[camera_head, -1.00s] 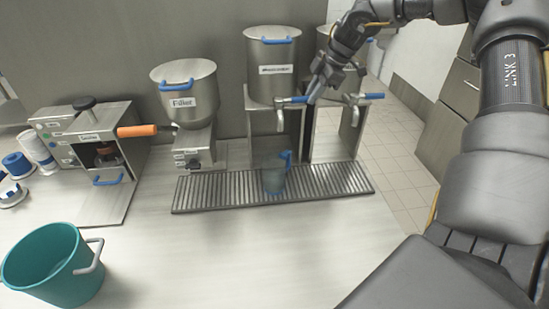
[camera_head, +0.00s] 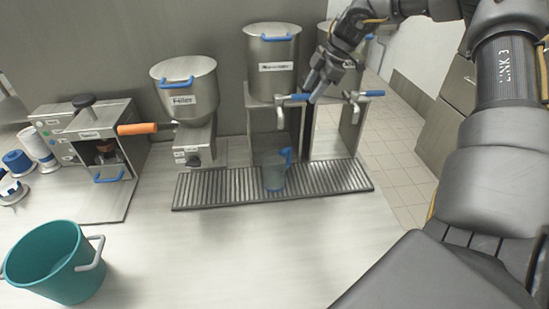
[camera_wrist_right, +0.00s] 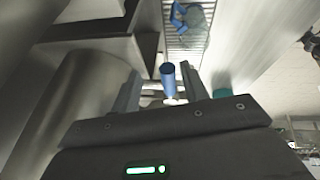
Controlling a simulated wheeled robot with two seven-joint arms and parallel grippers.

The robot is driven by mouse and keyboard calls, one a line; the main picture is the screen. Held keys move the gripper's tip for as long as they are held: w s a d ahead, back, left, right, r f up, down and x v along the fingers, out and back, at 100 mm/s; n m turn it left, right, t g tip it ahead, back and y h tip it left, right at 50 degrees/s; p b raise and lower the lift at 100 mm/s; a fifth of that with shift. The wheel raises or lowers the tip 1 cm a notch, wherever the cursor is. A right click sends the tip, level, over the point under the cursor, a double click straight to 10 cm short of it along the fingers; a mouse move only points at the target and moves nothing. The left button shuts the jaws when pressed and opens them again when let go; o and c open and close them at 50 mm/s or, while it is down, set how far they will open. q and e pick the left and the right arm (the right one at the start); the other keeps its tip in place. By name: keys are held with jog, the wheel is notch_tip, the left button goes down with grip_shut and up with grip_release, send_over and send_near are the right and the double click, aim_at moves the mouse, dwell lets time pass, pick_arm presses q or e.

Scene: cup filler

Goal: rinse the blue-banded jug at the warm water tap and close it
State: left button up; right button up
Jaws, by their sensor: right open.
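The jug (camera_head: 272,172) is see-through with a blue handle. It stands upright on the drip tray (camera_head: 215,188), below the spout of the left tap (camera_head: 281,112). It also shows at the top of the right wrist view (camera_wrist_right: 196,28). I cannot tell whether it holds water. The left tap's blue lever (camera_head: 296,97) points right and lies between the open fingers of my right gripper (camera_head: 314,92) in the right wrist view (camera_wrist_right: 168,80), with visible gaps on both sides. The vessel (camera_head: 272,85) above this tap has a label too blurred to read surely. My left gripper is out of view.
A second tap with a blue lever (camera_head: 372,93) is close on the right. The filter vessel (camera_head: 184,98), an orange-handled machine (camera_head: 105,150) and a teal bucket (camera_head: 50,265) are to the left. The front counter is clear.

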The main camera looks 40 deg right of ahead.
jog(key=shift+s+d+r, duration=0.1)
jog(key=shift+s+r, duration=0.1)
jog(key=shift+r, duration=0.15)
jog(key=b+v, duration=0.2)
jog(key=v, duration=0.8)
